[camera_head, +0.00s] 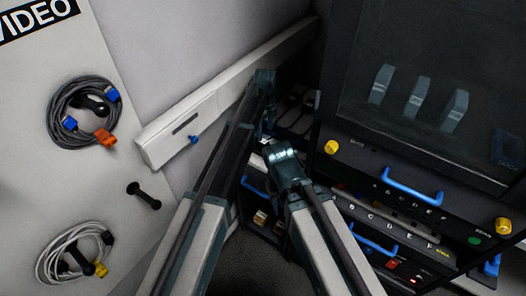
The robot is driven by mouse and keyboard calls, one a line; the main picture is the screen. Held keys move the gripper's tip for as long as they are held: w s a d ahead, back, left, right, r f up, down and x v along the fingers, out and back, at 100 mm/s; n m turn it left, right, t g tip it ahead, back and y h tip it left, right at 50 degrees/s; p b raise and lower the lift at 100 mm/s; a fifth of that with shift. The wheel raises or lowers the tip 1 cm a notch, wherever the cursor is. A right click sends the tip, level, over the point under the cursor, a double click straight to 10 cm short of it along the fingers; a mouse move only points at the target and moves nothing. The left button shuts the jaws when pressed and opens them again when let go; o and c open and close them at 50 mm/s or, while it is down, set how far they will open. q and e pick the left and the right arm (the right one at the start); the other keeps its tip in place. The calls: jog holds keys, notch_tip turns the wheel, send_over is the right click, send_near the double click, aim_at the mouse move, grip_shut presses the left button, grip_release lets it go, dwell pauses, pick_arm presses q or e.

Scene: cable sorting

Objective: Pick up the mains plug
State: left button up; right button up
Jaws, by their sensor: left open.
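My left arm reaches up from the bottom to the far end of the white wall trunking. My left gripper (267,126) is small and dark there, in shadow, and open. Dark plug-like shapes (294,110) lie on a pale strip just to its right. I cannot tell which of them is the mains plug, or whether the gripper touches any. My right arm rises in the lower middle and its upper joint ends near the left gripper. I cannot make out a right gripper.
The trunking (168,140) has a blue connector (193,139) at its lower edge. Coiled grey (62,125) and white (52,262) cables hang on the left panel, beside an empty black peg (145,196). A dark equipment rack (350,150) with blue handles (411,193) stands close on the right.

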aim_at(263, 141)
pick_arm(q)
jog(key=shift+f+b, duration=0.3)
jog(key=shift+f, duration=0.5)
pick_arm(e)
jog(key=shift+f, duration=0.8)
pick_arm(q)
jog(key=f+b, duration=0.5)
jog(key=shift+a+f, duration=0.15)
jog(key=shift+a, duration=0.2)
pick_arm(e)
notch_tip(263, 141, down, 5)
jog(key=shift+f, duration=0.1)
pick_arm(q)
jog(key=shift+c, duration=0.3)
grip_shut()
